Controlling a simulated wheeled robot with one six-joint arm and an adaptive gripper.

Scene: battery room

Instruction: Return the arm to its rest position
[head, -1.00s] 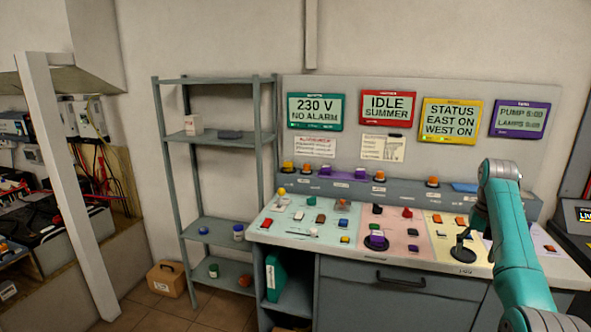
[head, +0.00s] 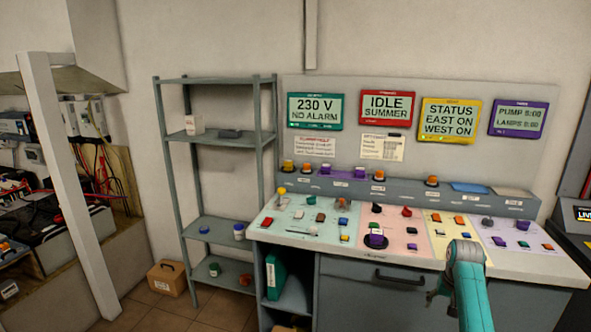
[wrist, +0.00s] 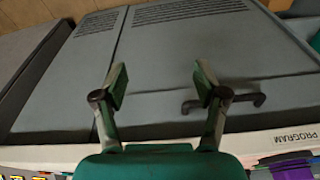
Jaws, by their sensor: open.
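My teal arm shows at the lower right of the head view, folded low in front of the control desk (head: 340,245). In the head view my gripper is mostly hidden behind the arm, with a dark part showing at its left. In the wrist view my gripper (wrist: 160,85) is open, its two fingers apart with nothing between them. Beyond the fingers are the grey cabinet front (wrist: 170,55) and its dark handle (wrist: 240,101).
The desk top holds several coloured buttons and switches on coloured panels. Four screens, such as the yellow status screen (head: 449,121), hang behind it. A grey shelf rack (head: 222,140) stands left, with a cardboard box (head: 167,278) on the floor beside it.

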